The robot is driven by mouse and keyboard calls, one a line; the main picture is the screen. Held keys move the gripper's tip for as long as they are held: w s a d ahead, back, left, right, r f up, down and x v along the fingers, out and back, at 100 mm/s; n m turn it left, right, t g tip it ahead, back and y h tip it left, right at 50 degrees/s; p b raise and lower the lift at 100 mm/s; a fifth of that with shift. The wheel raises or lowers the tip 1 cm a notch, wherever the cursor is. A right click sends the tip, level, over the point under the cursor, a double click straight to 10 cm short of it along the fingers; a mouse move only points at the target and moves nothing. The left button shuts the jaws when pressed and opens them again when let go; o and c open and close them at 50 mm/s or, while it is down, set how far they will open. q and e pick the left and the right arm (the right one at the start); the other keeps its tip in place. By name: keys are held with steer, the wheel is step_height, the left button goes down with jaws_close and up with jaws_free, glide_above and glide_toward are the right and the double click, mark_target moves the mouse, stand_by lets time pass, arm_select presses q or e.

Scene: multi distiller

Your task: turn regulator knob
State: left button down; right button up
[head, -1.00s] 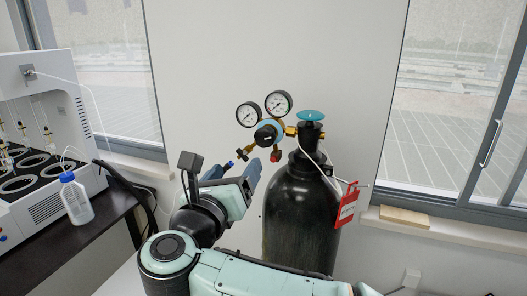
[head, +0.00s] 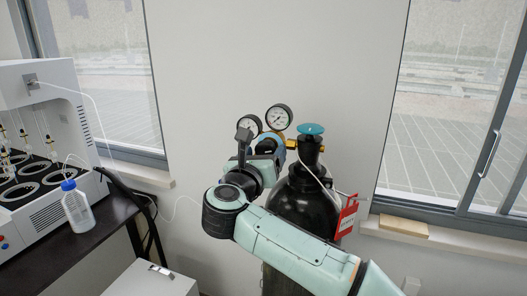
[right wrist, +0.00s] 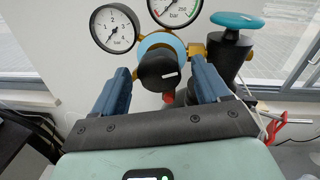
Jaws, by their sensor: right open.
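The black regulator knob (right wrist: 158,72) faces the right wrist camera, with a white mark on it and a blue ring behind it. It sits below two round gauges (right wrist: 116,29) on a brass fitting. My right gripper (right wrist: 161,78) is open, with one blue finger on each side of the knob; contact cannot be told. The black gas cylinder (head: 305,200) stands upright with a turquoise valve handwheel (head: 311,129) on top. My left gripper is not in view.
A white machine (head: 48,85) and a blue-capped bottle (head: 77,209) stand on the dark table at the left. A wood block (head: 404,227) lies on the right windowsill. The wall behind is bare.

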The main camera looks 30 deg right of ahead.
steer(key=shift+w+d, duration=0.1)
steer(key=c, duration=1)
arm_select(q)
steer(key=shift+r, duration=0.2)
arm_select(e)
steer(key=shift+n, duration=0.4)
steer(key=shift+r+n+p, duration=0.1)
steer(key=shift+n+p, duration=0.5)
steer(key=shift+n, duration=0.4)
steer(key=n+p, duration=0.1)
steer(key=n, duration=0.2)
steer(key=shift+r+n+p, duration=0.1)
steer(key=shift+n+p, duration=0.2)
steer(key=shift+p, duration=0.05)
steer(key=n+p, duration=0.2)
steer(key=n, duration=0.2)
steer(key=shift+g, duration=0.4)
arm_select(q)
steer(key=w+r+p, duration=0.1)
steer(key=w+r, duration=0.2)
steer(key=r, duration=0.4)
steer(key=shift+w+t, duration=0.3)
arm_select(e)
steer(key=shift+n, duration=1.1)
